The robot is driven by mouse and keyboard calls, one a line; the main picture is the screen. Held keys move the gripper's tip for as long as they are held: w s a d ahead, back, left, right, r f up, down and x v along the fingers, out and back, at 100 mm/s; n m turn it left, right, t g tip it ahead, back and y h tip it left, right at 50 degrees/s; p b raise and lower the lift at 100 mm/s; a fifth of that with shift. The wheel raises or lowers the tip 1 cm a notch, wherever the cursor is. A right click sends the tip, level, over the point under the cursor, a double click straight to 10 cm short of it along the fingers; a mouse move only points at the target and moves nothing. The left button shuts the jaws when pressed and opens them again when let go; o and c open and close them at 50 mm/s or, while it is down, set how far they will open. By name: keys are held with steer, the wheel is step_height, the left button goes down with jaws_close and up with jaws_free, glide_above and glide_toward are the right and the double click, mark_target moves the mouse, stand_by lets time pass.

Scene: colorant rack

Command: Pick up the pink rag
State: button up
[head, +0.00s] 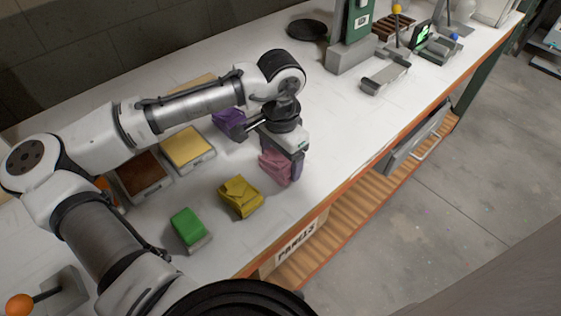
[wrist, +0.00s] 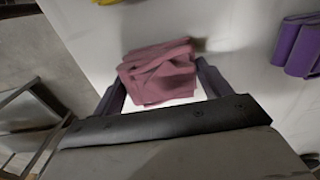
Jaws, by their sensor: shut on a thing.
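The pink rag (head: 275,166) is a folded cloth near the front edge of the white workbench in the head view. It also shows in the wrist view (wrist: 158,72), between my two fingers. My gripper (head: 283,168) points down over the rag and is shut on it, with a finger on each side of it. The gripper body hides part of the rag in the head view. I cannot tell whether the rag touches the bench.
A yellow rag (head: 240,197) and a green block-like item (head: 188,228) lie left of the pink rag. A purple rag (head: 229,117) lies behind. Trays with yellow (head: 188,147) and brown (head: 143,175) contents stand further left.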

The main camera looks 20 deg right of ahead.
mark_target(281, 157)
step_height(281, 157, up, 20)
steer(key=b, duration=0.1)
steer(key=shift+b, duration=0.35)
steer(key=o, duration=0.4)
steer(key=shift+c, duration=1.4)
